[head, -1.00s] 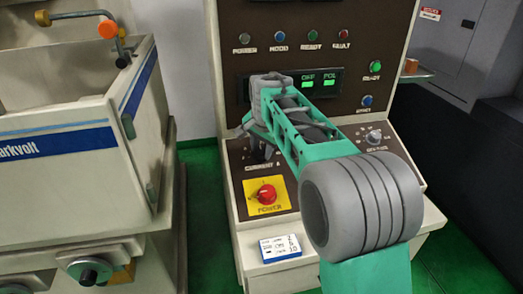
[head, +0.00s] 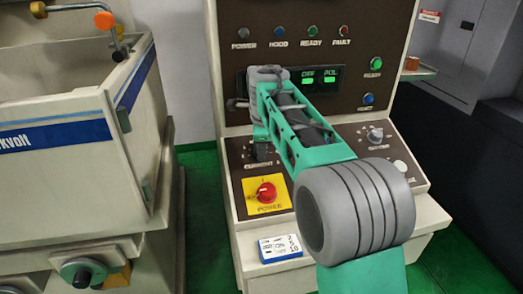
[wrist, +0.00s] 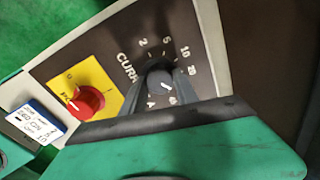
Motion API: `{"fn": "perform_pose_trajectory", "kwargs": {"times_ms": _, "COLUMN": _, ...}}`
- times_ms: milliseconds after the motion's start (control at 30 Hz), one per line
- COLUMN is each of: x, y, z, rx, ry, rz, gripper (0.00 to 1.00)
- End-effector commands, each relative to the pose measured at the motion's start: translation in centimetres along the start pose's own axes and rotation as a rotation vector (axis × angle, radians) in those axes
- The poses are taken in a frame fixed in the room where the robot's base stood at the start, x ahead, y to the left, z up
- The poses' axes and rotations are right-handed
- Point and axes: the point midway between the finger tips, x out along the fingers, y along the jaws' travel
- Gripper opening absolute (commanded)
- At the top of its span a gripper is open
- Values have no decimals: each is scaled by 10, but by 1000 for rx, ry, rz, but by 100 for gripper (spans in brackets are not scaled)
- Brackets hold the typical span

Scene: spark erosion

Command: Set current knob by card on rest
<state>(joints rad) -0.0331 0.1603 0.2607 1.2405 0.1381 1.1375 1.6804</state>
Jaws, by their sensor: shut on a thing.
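The current knob (wrist: 161,82) is a dark round knob on the sloped panel, with a scale of 2, 5, 10 and 20 around it in the wrist view. My gripper (wrist: 162,88) is shut on this knob, one finger on each side. In the head view my arm largely hides the knob, and the gripper end (head: 262,148) shows beside the lettering CURRENT. The card (head: 281,247) is white with a blue edge and lies on the rest (head: 335,262) below the panel. The card also shows in the wrist view (wrist: 36,122); its small print is hard to read.
A red power knob (head: 266,192) on a yellow plate sits left of my arm, close to the current knob. Another knob (head: 375,135) is at the panel's right. A cream machine tank (head: 70,150) stands at left. Lamps line the upright panel.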

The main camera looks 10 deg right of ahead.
Motion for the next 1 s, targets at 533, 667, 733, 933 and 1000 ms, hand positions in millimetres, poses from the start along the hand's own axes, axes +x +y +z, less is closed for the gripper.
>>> {"fn": "perform_pose_trajectory", "kwargs": {"times_ms": 533, "x": 7, "y": 5, "z": 0, "rx": 454, "ry": 5, "rz": 32, "gripper": 0}}
{"fn": "perform_pose_trajectory", "kwargs": {"times_ms": 667, "x": 7, "y": 4, "z": 0, "rx": 519, "ry": 5, "rz": 35, "gripper": 0}}
{"fn": "perform_pose_trajectory", "kwargs": {"times_ms": 733, "x": 6, "y": 4, "z": 0, "rx": 546, "ry": 5, "rz": 36, "gripper": 0}}
{"fn": "perform_pose_trajectory", "kwargs": {"times_ms": 933, "x": 6, "y": 5, "z": 0, "rx": 587, "ry": 6, "rz": 40, "gripper": 0}}
{"fn": "perform_pose_trajectory", "kwargs": {"times_ms": 1000, "x": 5, "y": 5, "z": 0, "rx": 594, "ry": 6, "rz": 40, "gripper": 0}}
